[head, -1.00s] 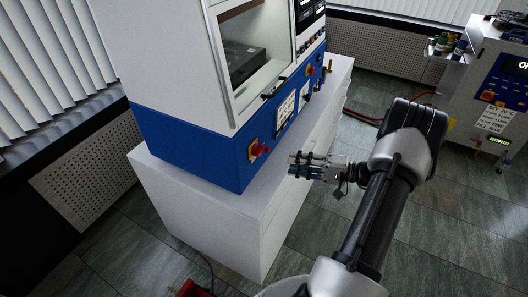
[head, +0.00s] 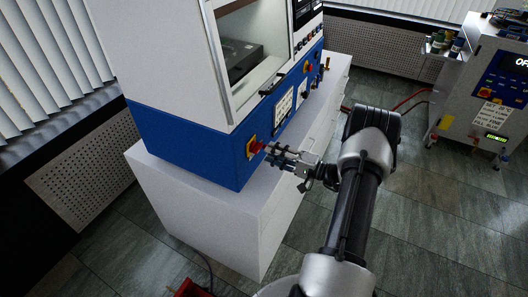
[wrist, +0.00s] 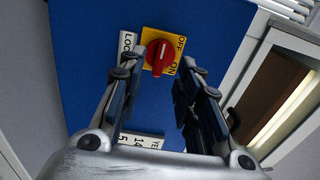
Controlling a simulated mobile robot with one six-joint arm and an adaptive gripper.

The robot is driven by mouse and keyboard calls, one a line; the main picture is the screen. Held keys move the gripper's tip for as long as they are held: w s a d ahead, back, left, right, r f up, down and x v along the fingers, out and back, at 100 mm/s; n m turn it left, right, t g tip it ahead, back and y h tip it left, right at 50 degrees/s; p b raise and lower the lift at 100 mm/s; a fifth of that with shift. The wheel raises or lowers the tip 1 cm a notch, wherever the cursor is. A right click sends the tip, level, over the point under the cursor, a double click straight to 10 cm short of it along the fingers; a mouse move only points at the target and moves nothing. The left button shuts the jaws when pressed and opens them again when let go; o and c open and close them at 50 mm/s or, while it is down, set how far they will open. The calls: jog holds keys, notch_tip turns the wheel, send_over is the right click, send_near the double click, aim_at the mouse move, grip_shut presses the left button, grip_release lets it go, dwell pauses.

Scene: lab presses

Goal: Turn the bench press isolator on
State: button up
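The bench press (head: 185,140) stands on a white cabinet, with a blue lower panel. Its isolator (head: 254,147) is a red rotary knob on a yellow plate at the left of the front panel. In the wrist view the red knob (wrist: 158,57) sits between and ahead of my fingertips, on the yellow plate marked OFF and ON. The knob's bar looks slightly tilted from the upright of the picture; I cannot tell its set position surely. My gripper (head: 272,153) is open in front of the knob, and its fingers (wrist: 153,78) show on both sides of it, apart from it.
More controls and a card (head: 284,107) sit further along the blue panel. The white cabinet (head: 215,215) juts out below. Another machine (head: 485,85) stands at the right, across open tiled floor.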

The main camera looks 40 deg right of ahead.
aim_at(260, 149)
jog(key=shift+x, duration=2.05)
jog(key=shift+c, duration=0.2)
grip_shut()
